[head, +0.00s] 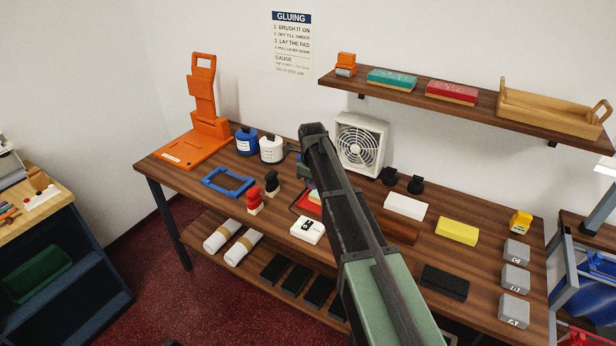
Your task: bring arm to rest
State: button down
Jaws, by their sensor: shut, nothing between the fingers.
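My arm rises from the bottom edge, right of centre, and slants up and left across the picture. It has a thick green link near the bottom and dark grey parts above, with a rounded dark top in front of the wall left of the fan. I cannot make out my gripper or its fingers along the arm. The arm hides part of the wooden bench (365,191) behind it, and no held object shows. A small dark part sticks out left of the arm's top; I cannot tell what it is.
An orange press (205,125), blue and white jars, a blue frame (228,182), stamps, a white fan (361,144), pads and grey blocks stand on the bench. A wall shelf (420,93) holds boxes and a wooden tray (550,112). Red floor lies open at lower left.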

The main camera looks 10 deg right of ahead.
jog(key=s+a+n, duration=0.1)
jog(key=s+n, duration=2.5)
jog(key=s, duration=0.3)
jog(key=shift+a+g, duration=0.2)
jog(key=shift+g, duration=0.1)
